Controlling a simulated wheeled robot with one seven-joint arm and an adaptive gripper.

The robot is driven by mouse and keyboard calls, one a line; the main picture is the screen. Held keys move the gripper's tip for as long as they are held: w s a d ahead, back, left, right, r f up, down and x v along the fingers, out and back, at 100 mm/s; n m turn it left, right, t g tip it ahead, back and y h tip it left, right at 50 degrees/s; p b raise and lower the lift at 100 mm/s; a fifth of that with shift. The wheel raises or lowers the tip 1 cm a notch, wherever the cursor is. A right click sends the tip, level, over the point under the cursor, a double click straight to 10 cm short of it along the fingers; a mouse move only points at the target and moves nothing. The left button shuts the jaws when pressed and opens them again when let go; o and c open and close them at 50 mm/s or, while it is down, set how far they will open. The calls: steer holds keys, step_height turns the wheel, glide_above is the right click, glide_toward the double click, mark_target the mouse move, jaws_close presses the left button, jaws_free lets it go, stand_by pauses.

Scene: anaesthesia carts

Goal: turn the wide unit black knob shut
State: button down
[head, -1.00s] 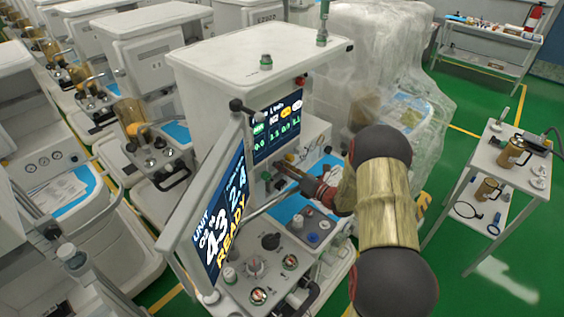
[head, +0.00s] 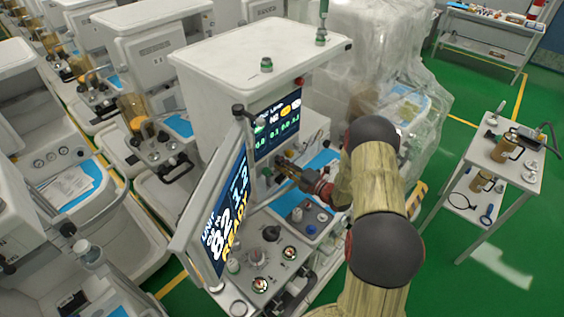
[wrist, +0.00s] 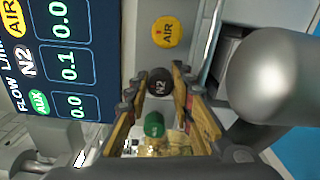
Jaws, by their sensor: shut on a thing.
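The black knob (wrist: 160,82), marked N2, sits on the unit's front panel between a yellow AIR knob (wrist: 166,31) and a green knob (wrist: 153,124). My gripper (wrist: 158,84) is shut on the black knob, one finger on each side of it. In the head view my gripper (head: 281,163) is at the panel below the flow screen (head: 277,124), and its fingers hide the knob. In the wrist view the flow screen (wrist: 62,55) reads 0.1 beside N2 and 0.0 beside AIR and AUX.
A tilted monitor (head: 226,215) reading READY stands left of my arm. A worktop with dials (head: 262,257) lies below. A plastic-draped unit (head: 385,60) stands right behind the arm. A metal side table (head: 490,163) stands at the right, with green floor around it.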

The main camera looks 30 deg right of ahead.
steer(key=shift+s+f, duration=0.1)
steer(key=shift+f, duration=0.1)
stand_by(0.3)
steer(key=c, duration=1.8)
jaws_free()
steer(key=shift+r, duration=0.1)
steer(key=v, duration=1.2)
steer(key=shift+r, duration=0.1)
